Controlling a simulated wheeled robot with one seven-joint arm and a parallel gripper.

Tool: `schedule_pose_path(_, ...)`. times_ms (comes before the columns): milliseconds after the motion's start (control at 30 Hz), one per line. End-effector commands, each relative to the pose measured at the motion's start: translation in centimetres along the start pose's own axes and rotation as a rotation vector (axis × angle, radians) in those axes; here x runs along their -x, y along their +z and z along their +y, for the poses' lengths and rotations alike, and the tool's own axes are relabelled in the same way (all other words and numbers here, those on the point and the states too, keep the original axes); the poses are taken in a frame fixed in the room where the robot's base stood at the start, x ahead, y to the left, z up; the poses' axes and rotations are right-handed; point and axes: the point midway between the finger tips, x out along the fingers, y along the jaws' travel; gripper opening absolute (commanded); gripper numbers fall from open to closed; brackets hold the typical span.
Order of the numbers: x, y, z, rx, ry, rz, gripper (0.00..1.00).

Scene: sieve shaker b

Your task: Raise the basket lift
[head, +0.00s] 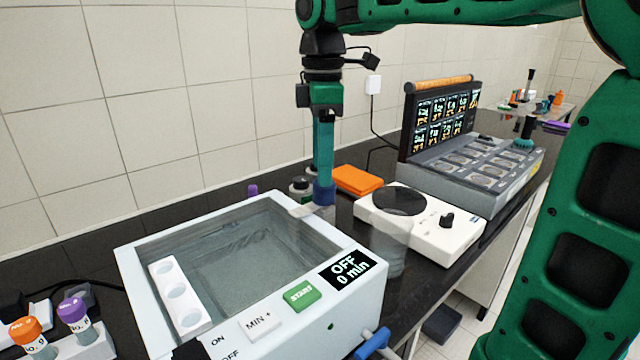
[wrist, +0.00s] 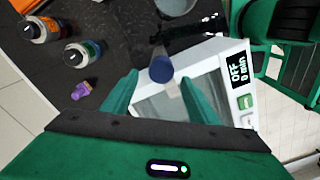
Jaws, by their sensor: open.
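The white tank (head: 360,295) stands open on the dark bench, with a mesh-like basket (head: 235,270) low inside it. At its back right corner is a blue knob (head: 324,194) with a pale flat arm (head: 301,210) reaching over the rim; I take this for the basket lift's handle. My gripper (head: 323,178) points down at the knob from above. In the wrist view the open fingers (wrist: 160,80) stand either side of the knob (wrist: 161,69). I cannot tell whether they touch it. The tank's display (head: 347,269) reads OFF, 0 min.
A clear beaker (head: 390,243) and a white hotplate-like device (head: 428,222) stand right of the tank. An orange block (head: 357,180) and small bottles (head: 300,188) are close behind the knob. The tiled wall is behind.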

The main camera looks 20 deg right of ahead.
Motion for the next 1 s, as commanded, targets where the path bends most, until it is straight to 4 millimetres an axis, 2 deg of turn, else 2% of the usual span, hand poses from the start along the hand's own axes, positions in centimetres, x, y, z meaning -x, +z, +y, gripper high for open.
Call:
schedule_pose_path(100, -2.0, 0.1, -0.1, -0.001, -0.002, 0.000, 0.54)
schedule_pose_path(300, -4.2, 0.0, 0.0, -0.001, -0.001, 0.000, 0.54)
schedule_pose_path(700, -4.9, 0.0, 0.0, 0.000, 0.001, 0.000, 0.54)
schedule_pose_path(733, -4.9, 0.0, 0.0, 0.000, 0.001, 0.000, 0.52)
schedule_pose_path(767, -4.9, 0.0, 0.0, 0.000, 0.001, 0.000, 0.45)
schedule_pose_path(933, -4.9, 0.0, 0.0, 0.000, 0.002, 0.000, 0.04)
schedule_pose_path(1000, -4.9, 0.0, 0.0, -0.001, 0.002, 0.001, 0.00)
